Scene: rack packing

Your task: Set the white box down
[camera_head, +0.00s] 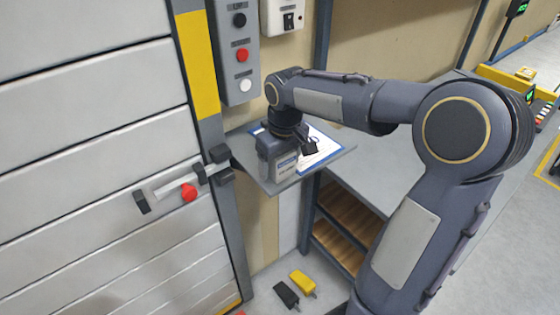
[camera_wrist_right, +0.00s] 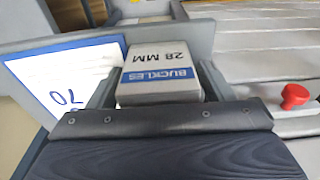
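The white box (camera_head: 285,166) has a blue band; its label reads "BUCKLES 28 MM" in the right wrist view (camera_wrist_right: 160,75). My right gripper (camera_head: 283,158) points down over the small grey shelf (camera_head: 338,152). In the right wrist view its fingers (camera_wrist_right: 160,88) stand on both sides of the box, close against it. The box is at the shelf's left front part, beside a clipboard with a white sheet (camera_head: 322,150). I cannot tell whether its underside touches the shelf. My left gripper is not in view.
A slatted shutter door (camera_head: 95,130) with a red-knobbed latch (camera_head: 188,192) is close on the left. A button box (camera_head: 238,55) hangs above the shelf. A grey bench (camera_head: 385,170) lies to the right. Yellow and black items (camera_head: 302,282) lie on the floor below.

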